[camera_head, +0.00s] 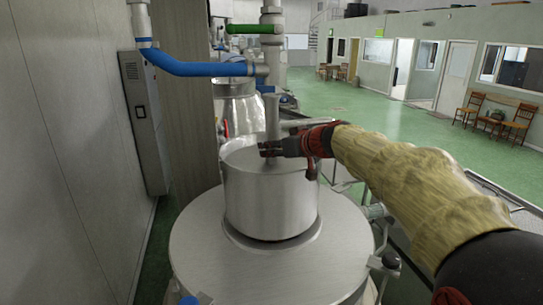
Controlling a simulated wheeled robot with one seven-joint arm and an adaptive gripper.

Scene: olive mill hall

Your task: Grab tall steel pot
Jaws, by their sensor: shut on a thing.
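The tall steel pot (270,205) stands upright in the middle of the head view, on the round lid of a larger steel vessel (215,265). My gripper (268,149) reaches in from the right, with its dark fingers at the level of the pot's upper rim. It is shut on the pot, but the exact contact at the rim is small and hard to make out. My yellow-sleeved arm hides part of the area right of the pot.
A vertical steel pipe (272,115) rises just behind the gripper. A blue pipe (200,68) and a green pipe (252,29) cross above. A grey wall with an electrical box (140,110) is at left. Open green floor (400,115) lies at back right.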

